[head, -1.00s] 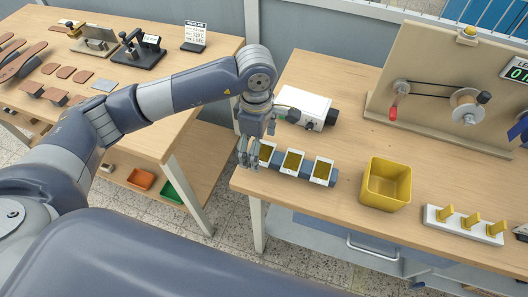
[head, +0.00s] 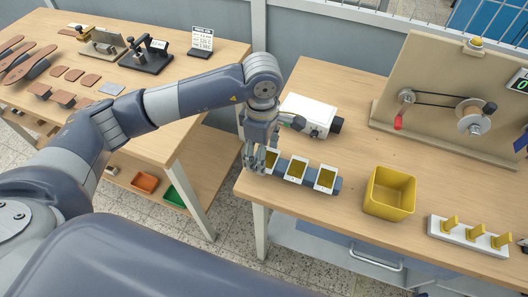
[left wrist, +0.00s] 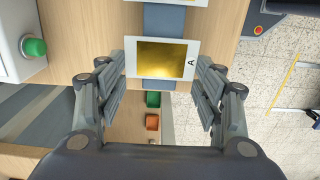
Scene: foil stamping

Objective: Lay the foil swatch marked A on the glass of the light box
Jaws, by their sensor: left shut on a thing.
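The foil swatch marked A (left wrist: 162,57) is a white card with a gold panel and a black A at its right edge. It lies at the near end of a blue-grey rack; in the head view it is the leftmost card (head: 272,158), partly hidden by the gripper. My left gripper (head: 257,157) is shut on this card at the rack. In the left wrist view its fingers (left wrist: 163,80) stand on both sides of the card. My right gripper is not in view.
Two more gold swatches (head: 296,170) stand along the rack (head: 337,185). A white box (head: 308,112) with a green button (left wrist: 35,47) is behind it. A yellow bin (head: 388,193) and a white block with yellow pegs (head: 470,237) are to the right. Bare tabletop lies between.

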